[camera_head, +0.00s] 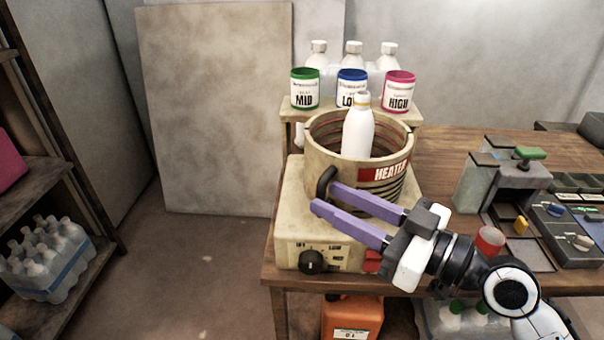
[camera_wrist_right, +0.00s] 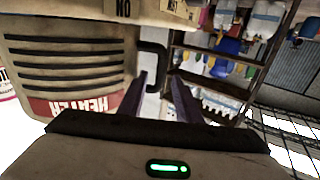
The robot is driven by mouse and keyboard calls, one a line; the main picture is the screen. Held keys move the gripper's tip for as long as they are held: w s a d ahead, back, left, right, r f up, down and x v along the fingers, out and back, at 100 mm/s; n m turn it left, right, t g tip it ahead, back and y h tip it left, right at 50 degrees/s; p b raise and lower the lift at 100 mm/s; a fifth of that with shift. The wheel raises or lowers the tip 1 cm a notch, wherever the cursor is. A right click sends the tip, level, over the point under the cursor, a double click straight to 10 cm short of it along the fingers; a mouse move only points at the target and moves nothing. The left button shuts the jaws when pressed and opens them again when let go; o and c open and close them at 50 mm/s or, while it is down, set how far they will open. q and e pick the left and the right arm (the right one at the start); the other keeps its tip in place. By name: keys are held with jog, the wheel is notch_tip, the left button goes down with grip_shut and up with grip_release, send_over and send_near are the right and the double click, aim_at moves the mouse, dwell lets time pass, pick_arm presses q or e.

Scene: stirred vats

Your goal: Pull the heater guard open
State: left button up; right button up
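The heater guard (camera_head: 393,168) is a cream round wall with slots and a red HEATER label, standing on the heater's cream base (camera_head: 290,228). Its dark handle (camera_head: 323,180) sticks out at the front left. My right gripper (camera_head: 325,198) has purple fingers spread apart, with the tips close to the handle. In the right wrist view the handle (camera_wrist_right: 161,58) shows just beyond the open fingertips (camera_wrist_right: 159,78), roughly in line with the gap. I cannot tell whether they touch. A white bottle (camera_head: 358,130) stands upright inside the guard. My left gripper is not in view.
Green, blue and pink labelled jars (camera_head: 305,90) stand on a shelf behind the heater, with white bottles behind them. A black knob (camera_head: 312,262) is on the base front. Floor left of the table is clear.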

jog(key=p+x, duration=0.1)
jog(key=x, duration=0.6)
jog(key=shift+w+a, duration=0.15)
grip_shut()
